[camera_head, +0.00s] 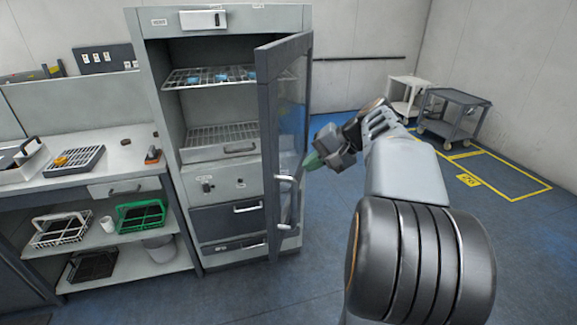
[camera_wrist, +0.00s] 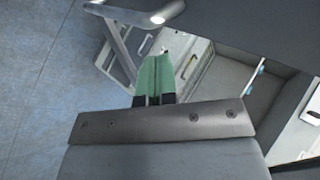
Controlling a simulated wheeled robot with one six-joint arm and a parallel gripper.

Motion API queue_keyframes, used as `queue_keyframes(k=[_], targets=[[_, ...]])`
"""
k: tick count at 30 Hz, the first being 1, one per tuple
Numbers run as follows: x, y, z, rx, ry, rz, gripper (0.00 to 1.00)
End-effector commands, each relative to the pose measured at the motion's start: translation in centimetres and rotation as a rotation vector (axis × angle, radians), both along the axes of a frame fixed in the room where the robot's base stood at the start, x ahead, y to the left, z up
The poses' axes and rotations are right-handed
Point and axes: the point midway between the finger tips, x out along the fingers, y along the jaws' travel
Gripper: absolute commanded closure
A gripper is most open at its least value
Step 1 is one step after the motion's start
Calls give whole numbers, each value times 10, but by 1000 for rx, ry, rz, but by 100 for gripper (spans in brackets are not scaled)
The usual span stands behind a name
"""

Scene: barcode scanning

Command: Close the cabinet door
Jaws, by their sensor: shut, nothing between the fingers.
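The cabinet (camera_head: 222,20) is tall and grey, with its door (camera_head: 268,130) standing open, hinged on the right side and swung out toward me. The door has a dark frame, a glass pane and a light bar handle (camera_head: 287,205) low on its free edge. My gripper (camera_head: 312,161) has green fingertips and is at the right of the door, close to the handle. In the wrist view the green fingers (camera_wrist: 154,80) are together and empty, with the handle (camera_wrist: 122,45) just beyond them to the upper left. I cannot tell whether they touch the door.
Inside the cabinet are wire shelves (camera_head: 220,135) with small blue items on the upper one. A workbench (camera_head: 110,165) with racks and baskets adjoins the cabinet at left. Two carts (camera_head: 455,115) stand at the back right. The blue floor (camera_head: 275,295) before the cabinet is clear.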

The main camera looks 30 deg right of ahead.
Motion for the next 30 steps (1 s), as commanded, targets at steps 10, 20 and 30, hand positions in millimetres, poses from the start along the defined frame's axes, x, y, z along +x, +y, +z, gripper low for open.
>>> queue_keyframes(k=[10,20,30], targets=[[28,34,-15,-1,1,3,100],[37,43,-16,-1,1,0,100],[37,44,-16,-1,0,-4,100]])
